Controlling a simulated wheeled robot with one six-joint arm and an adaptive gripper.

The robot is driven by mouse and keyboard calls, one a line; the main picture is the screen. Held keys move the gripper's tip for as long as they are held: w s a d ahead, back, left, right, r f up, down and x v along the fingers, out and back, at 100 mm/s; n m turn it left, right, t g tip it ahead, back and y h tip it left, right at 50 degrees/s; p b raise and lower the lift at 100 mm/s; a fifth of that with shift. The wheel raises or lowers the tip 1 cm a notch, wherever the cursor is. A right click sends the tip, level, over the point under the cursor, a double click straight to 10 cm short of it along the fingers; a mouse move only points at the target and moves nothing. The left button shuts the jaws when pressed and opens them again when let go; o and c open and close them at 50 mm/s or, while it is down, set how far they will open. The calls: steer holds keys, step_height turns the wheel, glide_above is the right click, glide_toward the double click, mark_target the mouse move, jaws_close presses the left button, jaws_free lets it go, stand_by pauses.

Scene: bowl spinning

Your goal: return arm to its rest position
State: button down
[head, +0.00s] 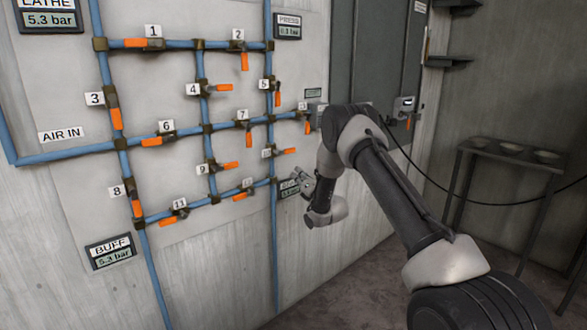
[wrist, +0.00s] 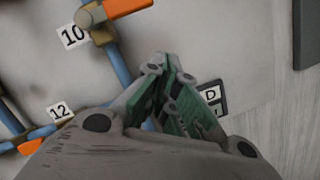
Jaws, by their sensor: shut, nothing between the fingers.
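My arm reaches from the lower right of the head view up to an elbow and down toward the pipe wall. My gripper (head: 297,181) is in front of the lower right of the pipe panel, beside a small display (head: 287,191) that it partly covers. In the wrist view my gripper (wrist: 163,66) has its green-padded fingers drawn together at the tips, with nothing between them. Valve 10's orange handle (wrist: 128,8) is above and left of the fingers, apart from them. I cannot tell whether the gripper touches the wall.
Blue pipes (head: 60,152) with several numbered orange-handled valves cover the wall. The LATHE display (head: 52,19) and BUFF display (head: 112,251) both read 5.3 bar. A dark stand (head: 470,150) with round bowls is at the right, and a black cable hangs before it. Open floor lies between.

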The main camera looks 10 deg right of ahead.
steer(key=s+d+f+m+g+h, duration=0.2)
steer(key=s+d+f+m+g, duration=0.2)
steer(key=s+f+m+g, duration=0.35)
steer(key=s+d+f+m+g+h, duration=0.3)
steer(key=s+d+f+m+g, duration=0.1)
steer(key=s+f+m, duration=0.6)
steer(key=s+r+m+g, duration=0.1)
steer(key=s+r+m, duration=0.6)
steer(key=s+r, duration=1.1)
steer(key=s+r+m+g+h, duration=0.1)
steer(key=s+r+m, duration=0.6)
steer(key=s+r, duration=1.1)
steer(key=s+g, duration=0.1)
steer(key=s, duration=0.6)
steer(key=shift+a+r, duration=0.25)
steer(key=shift+r, duration=0.05)
